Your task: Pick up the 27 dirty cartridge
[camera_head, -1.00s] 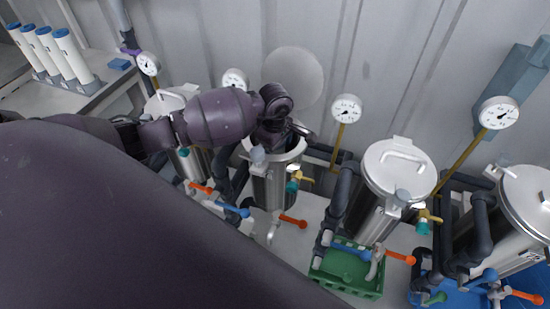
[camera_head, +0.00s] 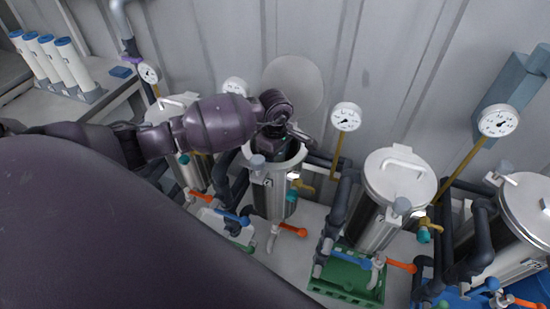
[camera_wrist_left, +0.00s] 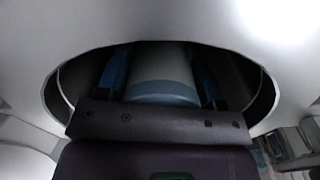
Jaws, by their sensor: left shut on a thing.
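My left gripper (camera_head: 275,147) reaches down into the mouth of an open steel vessel (camera_head: 273,197), left of centre in the head view. In the left wrist view the gripper (camera_wrist_left: 162,84) is shut on a cylindrical cartridge (camera_wrist_left: 160,66), with a dark blue finger on each side. The cartridge is pale grey with a blue-grey end band. It is inside the round vessel opening (camera_wrist_left: 60,95); its far part is hidden. No number on it can be read. My right gripper is not in view.
The open vessel's round lid (camera_head: 293,84) stands up behind it. Closed vessels stand on both sides, one at right (camera_head: 398,178). Gauges (camera_head: 346,117), dark pipes and coloured valve handles crowd around. Several white cylinders with blue caps (camera_head: 72,62) stand on a table at left.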

